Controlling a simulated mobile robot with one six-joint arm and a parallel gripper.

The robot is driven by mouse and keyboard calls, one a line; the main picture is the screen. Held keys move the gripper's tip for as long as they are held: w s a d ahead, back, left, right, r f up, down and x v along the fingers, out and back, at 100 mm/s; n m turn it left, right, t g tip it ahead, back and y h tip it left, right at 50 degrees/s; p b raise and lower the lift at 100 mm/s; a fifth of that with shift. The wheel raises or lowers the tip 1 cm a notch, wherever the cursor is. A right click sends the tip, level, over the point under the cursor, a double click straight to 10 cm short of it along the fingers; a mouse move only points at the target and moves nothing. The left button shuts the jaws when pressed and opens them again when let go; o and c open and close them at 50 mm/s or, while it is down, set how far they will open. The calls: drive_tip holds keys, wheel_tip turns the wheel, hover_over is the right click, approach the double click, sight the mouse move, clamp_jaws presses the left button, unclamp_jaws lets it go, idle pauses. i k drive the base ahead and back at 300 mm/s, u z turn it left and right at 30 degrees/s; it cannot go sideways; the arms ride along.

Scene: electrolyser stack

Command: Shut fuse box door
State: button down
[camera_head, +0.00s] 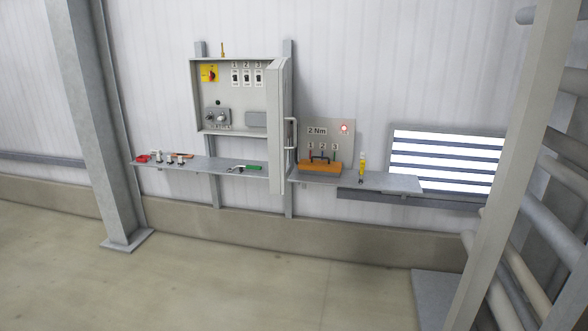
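The fuse box (227,122) is a pale grey cabinet on the wall, with its inside showing. Its door (278,130) stands open, swung out from the right side and seen nearly edge-on. A pale handle (291,133) is on the door's right-hand face. My gripper is not in view.
A narrow shelf (200,166) under the box carries small tools and a green-handled tool (249,168). A right shelf (395,182) holds an orange block (318,168) and a yellow tool (362,166). A steel column (90,110) stands left, pipes and a post (510,150) right. The floor in front is clear.

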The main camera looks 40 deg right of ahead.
sight(276, 72)
drive_tip(key=i, duration=0.9)
drive_tip(key=u, duration=0.05)
